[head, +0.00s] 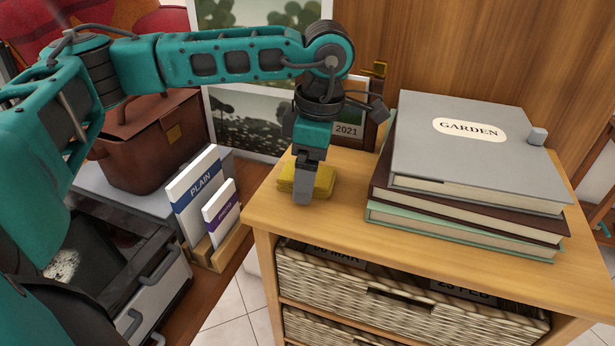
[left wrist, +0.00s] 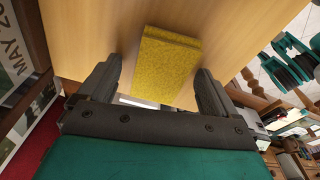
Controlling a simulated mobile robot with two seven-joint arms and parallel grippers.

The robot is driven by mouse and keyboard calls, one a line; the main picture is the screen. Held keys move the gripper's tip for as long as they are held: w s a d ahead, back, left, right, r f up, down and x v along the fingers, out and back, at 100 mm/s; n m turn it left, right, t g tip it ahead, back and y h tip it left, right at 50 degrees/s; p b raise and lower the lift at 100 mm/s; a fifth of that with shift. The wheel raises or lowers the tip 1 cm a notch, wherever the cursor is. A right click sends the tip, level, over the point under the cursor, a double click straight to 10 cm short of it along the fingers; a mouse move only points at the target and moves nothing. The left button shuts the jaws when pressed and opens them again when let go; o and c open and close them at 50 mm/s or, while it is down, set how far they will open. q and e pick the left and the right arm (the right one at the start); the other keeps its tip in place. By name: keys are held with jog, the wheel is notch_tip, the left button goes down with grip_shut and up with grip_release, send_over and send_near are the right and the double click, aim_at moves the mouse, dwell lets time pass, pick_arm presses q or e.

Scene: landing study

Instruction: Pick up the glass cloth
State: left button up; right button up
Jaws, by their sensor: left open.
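The glass cloth looks like a yellow folded pad (head: 322,181) lying on the left part of the wooden cabinet top (head: 350,235). In the left wrist view the yellow cloth (left wrist: 165,65) lies between and just beyond the fingertips. My left gripper (head: 303,190) points down at the cloth and partly covers it in the head view. Its two fingers (left wrist: 158,85) are apart, one on each side of the cloth, with nothing gripped. I cannot tell whether the fingers touch the cloth. My right gripper is in neither view.
A calendar (head: 350,130) stands behind. Wicker drawers (head: 400,300) are below. The cabinet top's front strip is clear.

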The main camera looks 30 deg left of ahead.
pick_arm(q)
jog(key=shift+c, duration=0.4)
jog(key=c, duration=1)
jog(key=shift+c, duration=0.2)
notch_tip(320, 180, up, 20)
jog(key=p, duration=0.3)
jog(key=o, duration=0.5)
jog(key=shift+c, duration=0.2)
jog(key=c, duration=0.6)
jog(key=shift+s+f, duration=0.1)
